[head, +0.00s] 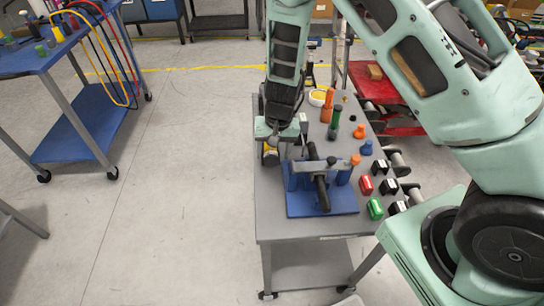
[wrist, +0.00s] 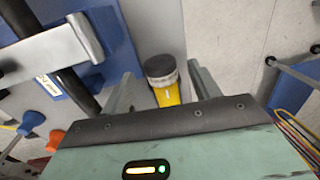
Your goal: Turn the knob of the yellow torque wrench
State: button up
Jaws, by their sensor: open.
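The yellow torque wrench (wrist: 167,96) shows in the wrist view, its yellow body partly hidden behind my gripper's housing. Its dark, grey-rimmed knob (wrist: 161,69) faces up in that view. My gripper (wrist: 164,88) is open, with one finger on each side of the wrench and visible gaps between. Whether a finger touches it cannot be told. In the head view my gripper (head: 280,143) is low over the left edge of the table, and the knob (head: 270,157) shows just below it. Most of the wrench is hidden there.
A blue fixture (head: 335,205) with a black bar (head: 321,184) stands close to the right of my gripper on the grey table (head: 285,229). Orange and green tools, red and green blocks stand farther right. Open floor lies left, before a blue cart (head: 85,118).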

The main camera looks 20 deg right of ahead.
aim_at(271, 159)
jog(key=shift+a+f, duration=0.2)
jog(key=shift+f, duration=1.2)
jog(key=shift+c, duration=0.2)
jog(key=c, duration=0.9)
jog(key=shift+r+p, duration=0.15)
jog(key=shift+p, duration=0.5)
